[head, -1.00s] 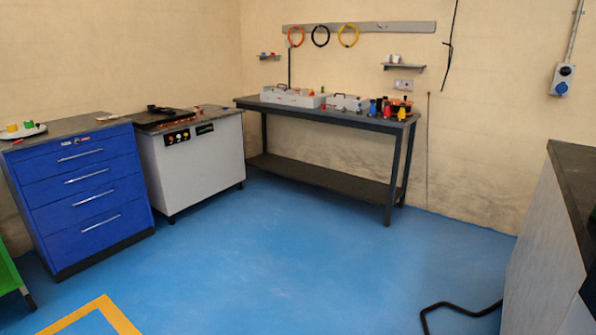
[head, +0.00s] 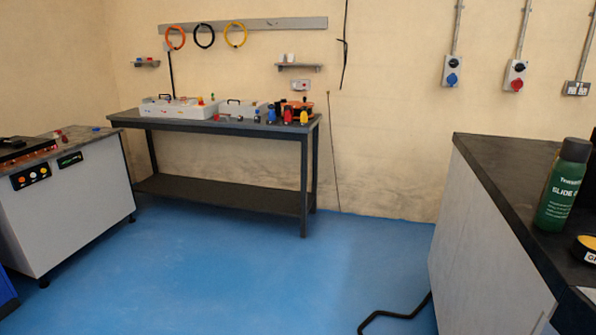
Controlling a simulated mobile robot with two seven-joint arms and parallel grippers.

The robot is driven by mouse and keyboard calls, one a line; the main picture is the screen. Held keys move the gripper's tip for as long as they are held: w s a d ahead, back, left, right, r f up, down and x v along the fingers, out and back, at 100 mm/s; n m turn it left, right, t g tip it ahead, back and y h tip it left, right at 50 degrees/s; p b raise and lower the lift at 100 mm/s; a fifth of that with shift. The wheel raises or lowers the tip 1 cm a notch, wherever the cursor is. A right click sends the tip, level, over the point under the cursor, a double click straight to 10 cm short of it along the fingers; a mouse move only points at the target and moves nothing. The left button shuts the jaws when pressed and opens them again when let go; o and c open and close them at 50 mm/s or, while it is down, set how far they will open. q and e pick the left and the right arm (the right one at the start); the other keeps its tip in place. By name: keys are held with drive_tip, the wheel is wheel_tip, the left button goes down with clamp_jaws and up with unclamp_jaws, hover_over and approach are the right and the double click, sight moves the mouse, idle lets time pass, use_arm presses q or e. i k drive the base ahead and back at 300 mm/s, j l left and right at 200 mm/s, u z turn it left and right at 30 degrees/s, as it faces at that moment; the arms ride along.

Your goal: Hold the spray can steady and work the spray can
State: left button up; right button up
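A green spray can (head: 563,186) with a dark cap stands upright on the dark top of the counter at the right edge of the head view. Its label is partly readable and its front faces me. Neither of my grippers shows in this view, and nothing is touching the can.
The counter (head: 490,165) fills the right side; a round yellow-and-black tin (head: 586,247) sits by the can, cut off by the edge. A dark workbench (head: 222,127) stands at the back wall and a grey cabinet (head: 75,205) at left. A black cable (head: 395,314) lies on otherwise clear blue floor.

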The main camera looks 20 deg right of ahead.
sight(565, 180)
drive_tip(key=i+z, duration=0.25)
drive_tip(key=i, duration=0.3)
drive_tip(key=i+j+z, duration=0.1)
drive_tip(key=i+z, duration=0.2)
drive_tip(key=i, duration=0.2)
drive_tip(key=i+z, duration=0.2)
drive_tip(key=z, duration=0.15)
drive_tip(key=i+z, duration=0.2)
drive_tip(key=z, duration=0.15)
drive_tip(key=i+j+z, duration=0.15)
drive_tip(key=z, duration=0.2)
drive_tip(key=i+z, duration=0.15)
drive_tip(key=z, duration=0.25)
drive_tip(key=i+j+z, duration=0.1)
drive_tip(key=z, duration=0.25)
drive_tip(key=i+j+z, duration=0.15)
drive_tip(key=z, duration=0.25)
